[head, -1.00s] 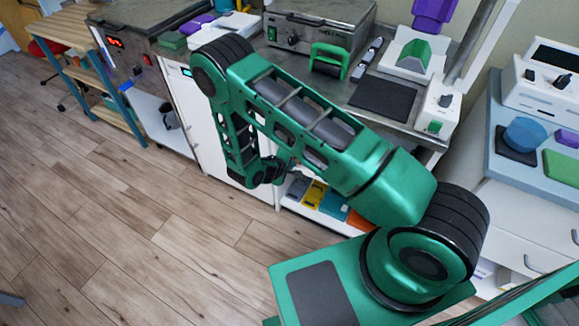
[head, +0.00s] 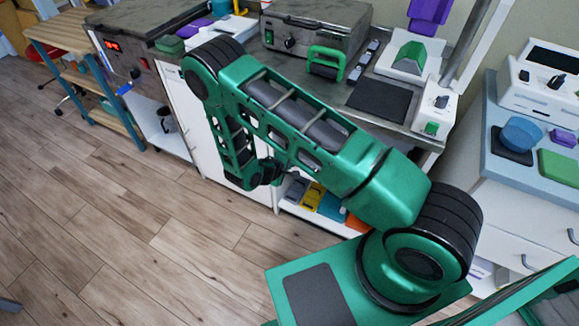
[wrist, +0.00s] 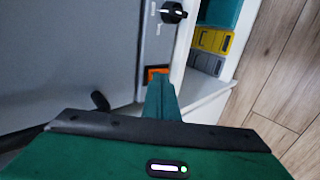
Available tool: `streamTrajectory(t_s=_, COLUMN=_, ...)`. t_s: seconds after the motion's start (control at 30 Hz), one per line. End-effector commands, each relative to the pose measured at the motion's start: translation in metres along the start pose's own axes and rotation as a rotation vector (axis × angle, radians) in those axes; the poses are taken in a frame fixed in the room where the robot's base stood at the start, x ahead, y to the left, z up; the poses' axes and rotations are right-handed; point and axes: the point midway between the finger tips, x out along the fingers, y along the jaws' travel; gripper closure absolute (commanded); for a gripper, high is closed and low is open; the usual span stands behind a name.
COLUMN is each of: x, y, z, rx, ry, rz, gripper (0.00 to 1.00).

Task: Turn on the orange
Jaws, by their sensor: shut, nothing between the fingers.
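A small orange switch (wrist: 152,73) with a dark surround sits on a grey panel in the wrist view, just beyond the fingertips. A black knob (wrist: 173,12) is on the same panel, farther up. My gripper (wrist: 160,84) is shut and empty, its green fingers pointing at the panel and covering part of the orange switch. I cannot tell whether the fingertips touch it. In the head view my arm hides the gripper's tips and the orange switch.
A white open shelf beside the panel holds yellow (wrist: 214,41), grey (wrist: 207,63) and teal bins. Wooden floor (wrist: 276,70) is clear to its right. Above, in the head view, a steel counter carries a metal box (head: 315,28) and a dark mat (head: 380,101).

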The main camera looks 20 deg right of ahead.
Motion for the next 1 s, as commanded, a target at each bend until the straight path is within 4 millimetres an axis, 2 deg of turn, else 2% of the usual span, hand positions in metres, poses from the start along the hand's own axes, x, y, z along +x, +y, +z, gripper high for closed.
streamTrajectory(t_s=0.57, x=-0.009, y=-0.002, z=-0.001, rx=0.000, ry=0.000, rz=-0.001, gripper=1.00)
streamTrajectory(t_s=0.77, x=-0.030, y=-0.017, z=-0.004, rx=0.002, ry=-0.003, rz=-0.002, gripper=1.00)
streamTrajectory(t_s=1.0, x=-0.082, y=-0.012, z=-0.003, rx=0.004, ry=-0.003, rz=-0.001, gripper=1.00)
